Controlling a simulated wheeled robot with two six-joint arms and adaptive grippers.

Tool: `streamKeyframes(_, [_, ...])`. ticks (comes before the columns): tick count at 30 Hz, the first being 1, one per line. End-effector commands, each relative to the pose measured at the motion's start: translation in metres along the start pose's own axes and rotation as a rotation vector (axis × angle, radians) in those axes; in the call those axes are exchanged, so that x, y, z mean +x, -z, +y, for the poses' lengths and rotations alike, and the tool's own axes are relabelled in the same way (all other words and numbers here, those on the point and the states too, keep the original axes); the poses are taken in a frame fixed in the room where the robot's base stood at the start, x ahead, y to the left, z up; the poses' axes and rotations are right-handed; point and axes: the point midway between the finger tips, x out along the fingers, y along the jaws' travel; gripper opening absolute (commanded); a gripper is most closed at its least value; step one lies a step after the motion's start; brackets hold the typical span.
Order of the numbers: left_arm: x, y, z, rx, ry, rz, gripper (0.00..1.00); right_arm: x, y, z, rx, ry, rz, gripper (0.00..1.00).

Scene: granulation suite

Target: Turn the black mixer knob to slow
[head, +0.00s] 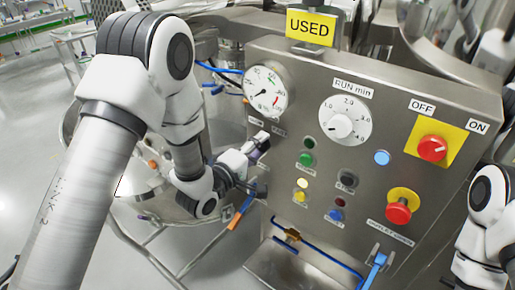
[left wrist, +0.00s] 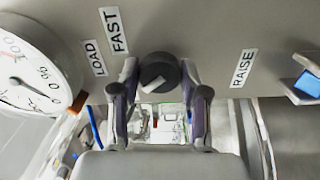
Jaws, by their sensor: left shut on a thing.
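In the left wrist view the black mixer knob (left wrist: 159,70) sits on the steel panel, between the two fingers of my left gripper (left wrist: 159,78). The gripper is shut on it. A white pointer mark on the knob slants toward the lower left of that view. The FAST label (left wrist: 113,30) is up and left of the knob; I see no SLOW label. In the head view my left gripper (head: 256,148) reaches the panel's left part below the pressure gauge, and mostly hides the knob. My right arm shows at the right edge, its gripper out of view.
A yellow USED sign (head: 311,26) stands on top. A steel tray (head: 300,268) juts out below.

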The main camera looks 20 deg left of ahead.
Motion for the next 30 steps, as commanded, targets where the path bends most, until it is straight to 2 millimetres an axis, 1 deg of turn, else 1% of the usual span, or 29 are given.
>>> streamKeyframes(1, [0.0016,0.0005,0.0033,-0.02,-0.01,0.0,0.1,0.0006,0.0,0.0,0.0,0.0,0.0,0.0])
streamKeyframes(9, [0.0017,0.0007,0.0043,-0.106,-0.011,0.0,0.1,0.0017,0.0,0.0,0.0,0.0,0.0,0.0])
streamKeyframes(23, [0.0018,0.0009,0.0049,-0.12,-0.012,0.0,0.1,0.0016,0.0,0.0,0.0,0.0,0.0,0.0])
streamKeyframes(24, [0.0018,0.0009,0.0049,-0.12,-0.012,0.0,0.52,0.0016,0.0,0.0,0.0,0.0,0.0,0.0])
streamKeyframes(25, [0.0018,0.001,0.0049,-0.12,-0.012,0.0,0.63,0.0016,0.0,0.0,0.0,0.0,0.0,0.0])
streamKeyframes(26, [0.0017,0.0009,0.0048,-0.12,-0.012,0.0,0.7,0.0016,0.0,0.0,0.0,0.0,0.0,0.0])
streamKeyframes(30, [0.0011,0.0006,0.0033,-0.121,-0.008,0.0,0.7,0.0018,0.0,0.0,0.0,0.0,0.0,0.0])
